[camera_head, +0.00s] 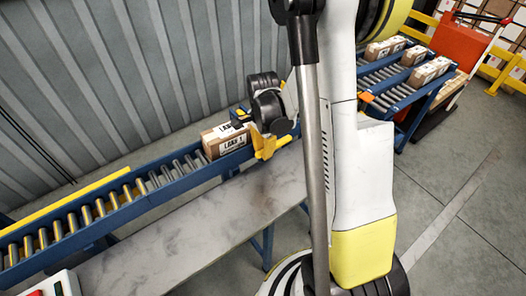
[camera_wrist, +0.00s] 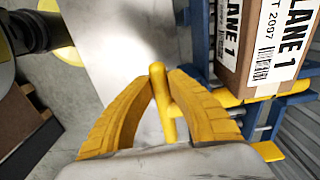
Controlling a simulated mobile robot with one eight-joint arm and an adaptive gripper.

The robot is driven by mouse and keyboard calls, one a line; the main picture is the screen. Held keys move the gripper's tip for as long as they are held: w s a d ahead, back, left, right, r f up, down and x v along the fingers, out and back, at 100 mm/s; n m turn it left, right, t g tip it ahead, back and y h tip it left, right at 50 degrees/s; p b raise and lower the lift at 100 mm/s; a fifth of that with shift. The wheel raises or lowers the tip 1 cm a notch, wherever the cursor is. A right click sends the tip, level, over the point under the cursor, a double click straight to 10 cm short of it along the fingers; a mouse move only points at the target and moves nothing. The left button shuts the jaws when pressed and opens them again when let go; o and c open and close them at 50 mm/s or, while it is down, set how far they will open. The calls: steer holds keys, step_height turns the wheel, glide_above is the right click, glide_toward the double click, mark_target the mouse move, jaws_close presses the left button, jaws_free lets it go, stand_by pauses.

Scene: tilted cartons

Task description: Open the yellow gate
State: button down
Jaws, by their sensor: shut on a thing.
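The yellow gate (camera_wrist: 240,97) shows in the wrist view as a yellow bar close along the base of a brown carton (camera_wrist: 232,45) labelled "LANE 1". A rounded yellow handle (camera_wrist: 158,72) stands up at its near end. My gripper (camera_wrist: 163,88) has its two yellow ribbed fingers shut on this handle, one on each side. In the head view my gripper (camera_head: 266,148) is at the conveyor's near side, just right of the carton (camera_head: 225,138). There the gate is hard to tell from my yellow fingers, and its swing angle is unclear.
A blue roller conveyor (camera_head: 122,200) runs along the corrugated wall. A grey bench surface (camera_head: 205,222) lies in front of it. Another blue conveyor (camera_head: 396,85) with several cartons stands at upper right, near an orange-red cart (camera_head: 462,45). Floor at right is open.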

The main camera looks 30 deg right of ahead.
steer(key=w+r+p, duration=1)
steer(key=w+r, duration=0.5)
steer(key=r, duration=0.4)
steer(key=shift+w+a, duration=0.3)
steer(key=shift+w, duration=0.1)
steer(key=c, duration=2)
jaws_free()
steer(key=shift+f, duration=0.2)
steer(key=o, duration=0.7)
steer(key=shift+s, duration=0.15)
steer(key=shift+o, duration=0.2)
steer(key=shift+r, duration=0.1)
step_height(320, 180, up, 12)
